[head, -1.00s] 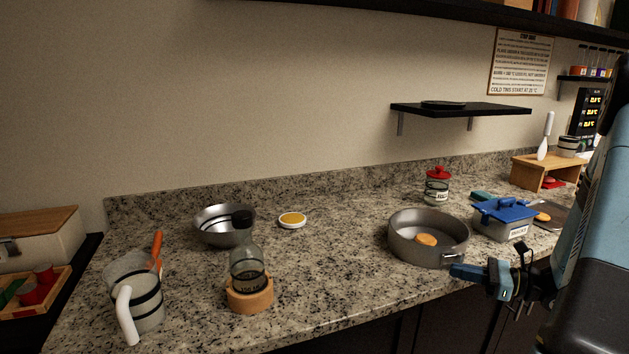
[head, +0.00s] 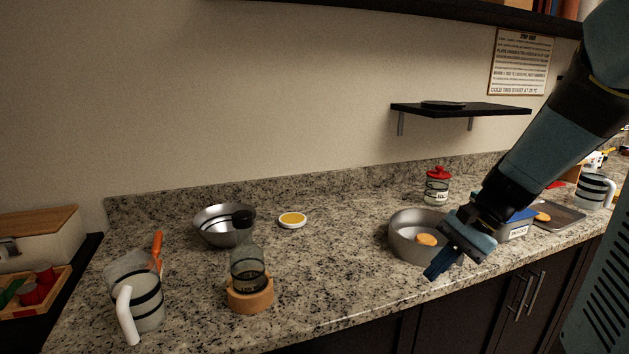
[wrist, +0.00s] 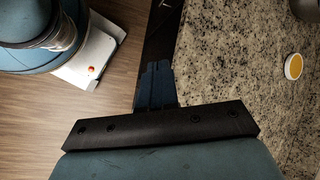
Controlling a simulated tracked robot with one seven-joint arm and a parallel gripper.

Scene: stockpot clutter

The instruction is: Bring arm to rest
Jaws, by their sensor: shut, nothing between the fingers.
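My gripper (head: 443,262) is at the front edge of the counter, in front of the grey stockpot (head: 405,237) in the head view, and hides part of its right side. Its fingers are together with nothing between them. In the wrist view the shut fingers (wrist: 157,84) point over the counter's front edge, with floor on the left and granite on the right. My arm reaches down from the upper right. An orange-brown round piece (head: 426,240) lies inside the pot.
A blue-lidded box (head: 518,227) sits partly behind my arm. A red-lidded jar (head: 437,187), steel bowl (head: 213,222), yellow-topped dish (head: 292,220), flask on a cork ring (head: 250,298) and white-handled jug (head: 145,300) stand on the counter. A black shelf (head: 465,110) hangs above.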

